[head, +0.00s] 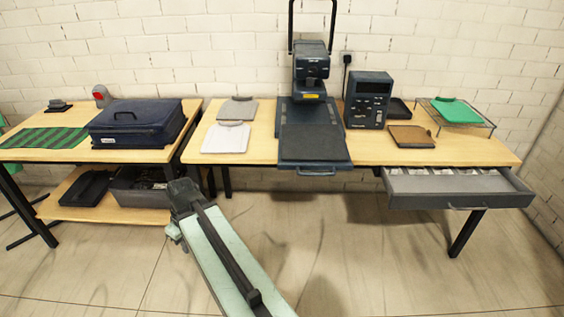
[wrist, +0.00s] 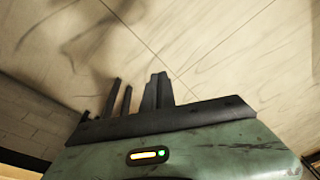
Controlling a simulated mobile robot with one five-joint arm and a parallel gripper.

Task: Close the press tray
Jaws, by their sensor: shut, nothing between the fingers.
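The heat press (head: 312,68) stands on the right table with its upper part and tall handle raised at the back. Its press tray (head: 313,145) is pulled out toward the front; the tray's dark plate and front handle (head: 316,173) reach past the table edge. My gripper (wrist: 141,92) is shut and empty in the wrist view, with floor and wall behind it. In the head view my arm extends up to the left of the tray, below table height and apart from it. The press does not show in the wrist view.
An open drawer (head: 456,186) juts out under the table's right side. A control box (head: 369,100) stands right of the press. Folded grey (head: 237,109) and white (head: 226,138) garments lie left of it. A navy case (head: 137,122) sits on the left table. The floor in front is clear.

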